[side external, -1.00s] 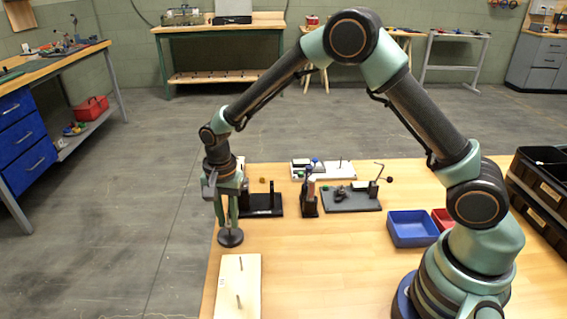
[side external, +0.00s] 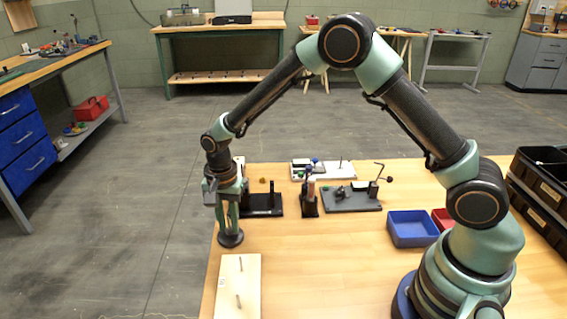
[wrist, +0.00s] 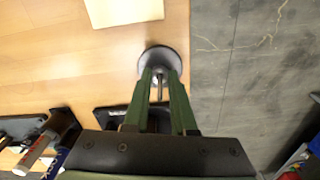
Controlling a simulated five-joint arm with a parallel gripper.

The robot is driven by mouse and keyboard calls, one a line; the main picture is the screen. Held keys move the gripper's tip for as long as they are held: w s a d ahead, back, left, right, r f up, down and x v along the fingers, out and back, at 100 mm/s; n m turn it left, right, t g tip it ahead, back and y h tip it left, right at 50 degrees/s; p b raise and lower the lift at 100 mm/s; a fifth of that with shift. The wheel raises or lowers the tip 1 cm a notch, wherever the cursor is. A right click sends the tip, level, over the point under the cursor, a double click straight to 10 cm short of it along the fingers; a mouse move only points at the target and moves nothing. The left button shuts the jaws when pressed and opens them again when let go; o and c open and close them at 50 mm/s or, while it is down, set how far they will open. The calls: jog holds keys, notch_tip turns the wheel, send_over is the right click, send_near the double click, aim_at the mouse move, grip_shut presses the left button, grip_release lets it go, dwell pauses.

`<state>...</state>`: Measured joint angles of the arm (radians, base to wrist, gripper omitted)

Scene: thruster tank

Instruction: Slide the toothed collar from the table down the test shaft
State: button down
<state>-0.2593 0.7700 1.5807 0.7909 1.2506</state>
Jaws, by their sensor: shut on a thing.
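The test shaft is a thin metal rod on a round dark base (side external: 230,239) near the table's left edge; the base also shows in the wrist view (wrist: 163,57). My gripper (side external: 230,226) points straight down over this base, its fingertips just above it. In the wrist view, my gripper's green fingers (wrist: 161,76) stand on either side of the rod (wrist: 158,82). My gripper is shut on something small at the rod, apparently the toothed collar. The collar itself is hidden by the fingers, and its teeth cannot be made out.
A pale board with two pegs (side external: 238,290) lies in front of the shaft. Behind and to the right stand a black fixture (side external: 262,205), a small dark stand (side external: 308,205) and a grey fixture plate (side external: 350,201). A blue bin (side external: 412,229) is farther right. The table's middle front is clear.

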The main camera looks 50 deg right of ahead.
jog(key=shift+f, duration=0.4)
dwell(0.3)
jog(key=c, duration=0.7)
grip_release()
jog(key=shift+o, duration=0.2)
notch_tip(320, 180, up, 16)
dwell(0.5)
